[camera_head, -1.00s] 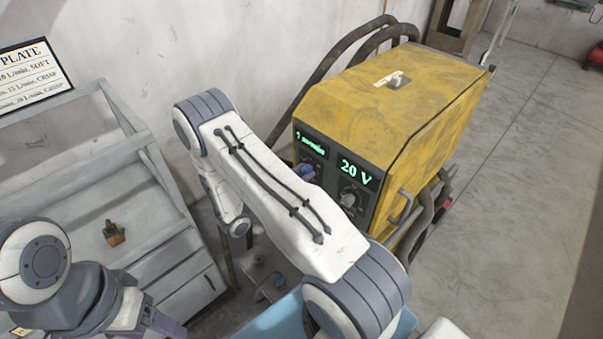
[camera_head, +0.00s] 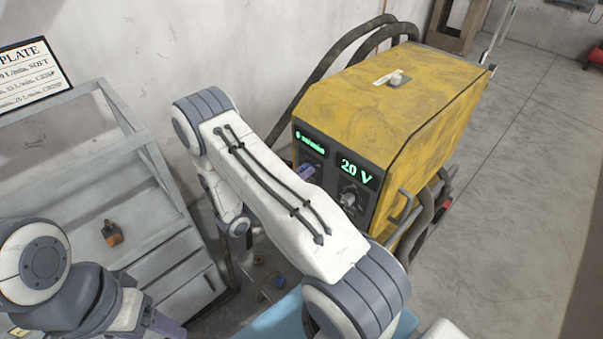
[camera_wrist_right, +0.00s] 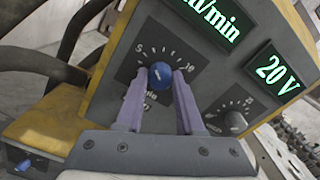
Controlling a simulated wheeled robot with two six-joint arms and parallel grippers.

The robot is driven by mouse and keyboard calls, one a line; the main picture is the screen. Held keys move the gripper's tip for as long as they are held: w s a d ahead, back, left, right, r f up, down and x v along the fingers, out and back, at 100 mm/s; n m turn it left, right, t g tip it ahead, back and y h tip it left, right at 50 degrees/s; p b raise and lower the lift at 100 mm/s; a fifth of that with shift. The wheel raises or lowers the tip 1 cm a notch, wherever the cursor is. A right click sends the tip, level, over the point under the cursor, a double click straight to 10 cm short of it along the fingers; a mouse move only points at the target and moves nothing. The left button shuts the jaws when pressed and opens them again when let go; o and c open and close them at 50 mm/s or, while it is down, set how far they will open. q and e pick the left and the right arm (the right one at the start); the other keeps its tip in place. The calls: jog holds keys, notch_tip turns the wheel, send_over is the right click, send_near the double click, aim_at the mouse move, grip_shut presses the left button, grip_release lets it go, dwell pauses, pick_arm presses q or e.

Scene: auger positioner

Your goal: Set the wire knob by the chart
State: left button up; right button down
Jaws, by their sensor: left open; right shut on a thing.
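The yellow welding machine (camera_head: 410,100) stands at centre right with two green displays on its front panel. The blue wire knob (camera_wrist_right: 160,74) sits on a dial marked 5 and 10, under a display ending in "m/min" (camera_wrist_right: 212,18). My right gripper (camera_wrist_right: 160,80) is shut on the blue knob, one purple finger on each side. In the head view, my right arm hides much of that gripper. The chart (camera_head: 32,72), headed "PLATE", hangs at the far left, partly cut off. My left gripper (camera_head: 168,327) is open at the lower left edge, away from the machine.
A second, grey knob (camera_wrist_right: 235,120) sits right of the blue one, below the 20 V display (camera_wrist_right: 276,70). A grey shelf unit (camera_head: 150,210) with a small orange-brown object (camera_head: 112,235) stands at left.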

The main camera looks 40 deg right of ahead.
jog(key=shift+n, duration=2)
jog(key=c, duration=0.5)
grip_release()
jog(key=shift+a, duration=0.15)
jog(key=a+b, duration=0.1)
jog(key=a, duration=0.2)
jog(key=a+b, duration=0.1)
jog(key=a, duration=0.2)
jog(key=a+b, duration=0.2)
jog(key=a, duration=0.2)
jog(key=shift+s+a, duration=0.1)
jog(key=shift+s, duration=0.3)
